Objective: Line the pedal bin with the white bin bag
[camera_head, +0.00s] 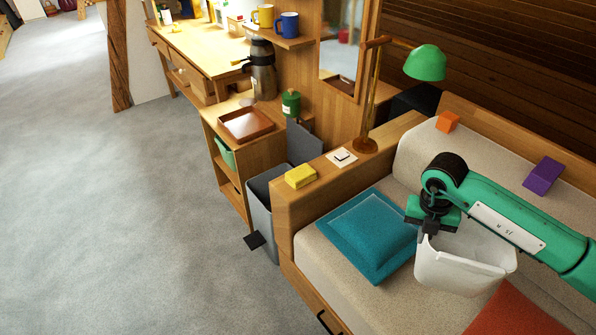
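The grey pedal bin (261,209) stands on the floor between the wooden shelf unit and the sofa's arm. Its lid (304,145) is raised upright at the back and its black pedal (254,241) points out to the front. The inside shows dark, without white lining in view. The white bin bag (465,268) hangs open-mouthed, like a tub, above the sofa seat at the right. My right gripper (430,229) is at the bag's left rim and appears shut on it; the fingertips are partly hidden. My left gripper is out of view.
A yellow block (300,176), a white switch plate (341,158) and a green-shaded lamp (426,63) are on the wooden ledge beside the bin. A teal cushion (370,235) lies between bag and ledge. The grey floor (120,220) at left is clear.

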